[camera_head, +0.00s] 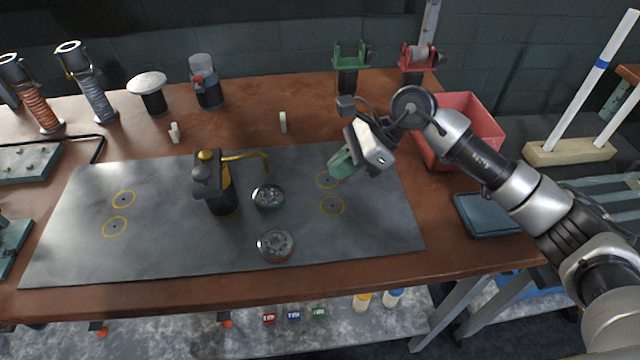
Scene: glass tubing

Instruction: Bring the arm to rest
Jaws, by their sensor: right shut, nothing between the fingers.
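My right arm comes in from the right edge, its links silver and black. It reaches over the right part of the workbench. My right gripper (341,163) has greenish fingers, shut with nothing between them. It hangs above the grey mat (330,255), near a yellow ring marked on it. It looks apart from the things on the mat. My left arm and gripper are not in view.
A black torch with a bent brass tube (215,185) and two round metal pieces (268,196) (275,245) stand on the mat. A red bin (480,120) sits close behind my right forearm. Green (347,62) and red (418,58) holders stand at the back. The mat's front right is clear.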

